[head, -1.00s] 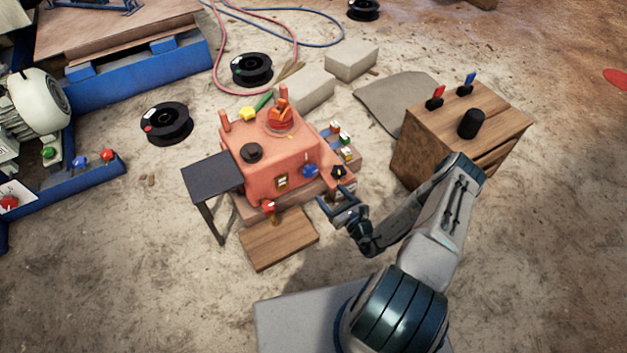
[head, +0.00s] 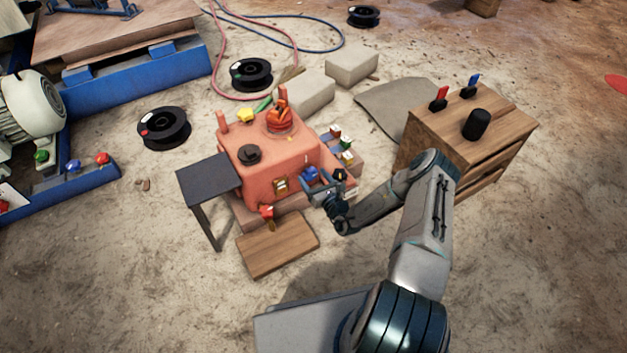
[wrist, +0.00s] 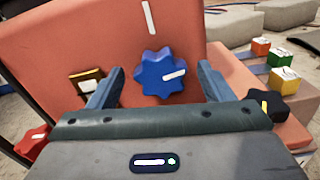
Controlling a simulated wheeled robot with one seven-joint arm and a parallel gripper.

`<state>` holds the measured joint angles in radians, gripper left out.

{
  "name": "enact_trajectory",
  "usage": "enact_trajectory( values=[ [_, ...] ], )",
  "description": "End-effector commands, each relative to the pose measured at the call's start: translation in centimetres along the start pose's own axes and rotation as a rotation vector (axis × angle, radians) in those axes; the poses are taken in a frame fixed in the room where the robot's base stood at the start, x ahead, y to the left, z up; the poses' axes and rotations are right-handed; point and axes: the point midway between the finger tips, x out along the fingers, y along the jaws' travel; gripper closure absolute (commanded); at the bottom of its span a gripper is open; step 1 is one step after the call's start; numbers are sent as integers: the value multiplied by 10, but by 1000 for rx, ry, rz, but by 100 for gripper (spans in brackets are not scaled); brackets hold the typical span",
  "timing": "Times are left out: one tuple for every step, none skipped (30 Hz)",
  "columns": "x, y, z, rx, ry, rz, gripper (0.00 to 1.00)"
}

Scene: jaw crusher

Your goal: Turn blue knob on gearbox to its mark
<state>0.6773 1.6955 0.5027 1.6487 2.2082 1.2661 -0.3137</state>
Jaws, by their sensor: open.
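The gearbox (head: 283,153) is an orange-red housing in the middle of the head view. The blue knob (wrist: 160,77) is a lobed knob on its front face, and it also shows in the head view (head: 309,174), partly covered by my gripper. Its white pointer line points right and slightly up. A white mark (wrist: 149,17) is on the face above the knob. My gripper (wrist: 158,86) is open, with one finger on each side of the knob and a gap to each. It also shows in the head view (head: 309,187).
A black knob (wrist: 264,108) with a yellow line is to the right, and a red knob (wrist: 33,142) is to the lower left. Several coloured blocks (wrist: 282,79) stand at the right. A wooden crate (head: 464,157) with levers stands right of the gearbox.

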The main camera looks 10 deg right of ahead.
Motion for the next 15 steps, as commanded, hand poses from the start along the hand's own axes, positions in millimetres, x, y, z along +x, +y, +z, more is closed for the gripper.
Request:
enact_trajectory(
  values=[
    [3,0,-1,-1,0,0,26],
    [5,-1,0,-1,0,-1,26],
    [6,-1,0,-1,0,-1,26],
    [6,-1,0,-1,1,-1,26],
    [7,-1,0,-1,1,-1,26],
    [7,-1,0,0,1,-1,26],
    [7,-1,0,0,1,-1,26],
    [7,-1,0,0,1,-1,26],
    [7,0,1,0,1,-1,26],
    [7,0,1,0,1,-1,26],
    [7,0,1,-1,1,-1,26],
    [7,0,1,-1,1,-1,35],
    [7,0,1,-1,0,-1,43],
    [7,0,0,-1,1,0,51],
    [7,0,0,-1,0,-1,63]
  ],
)
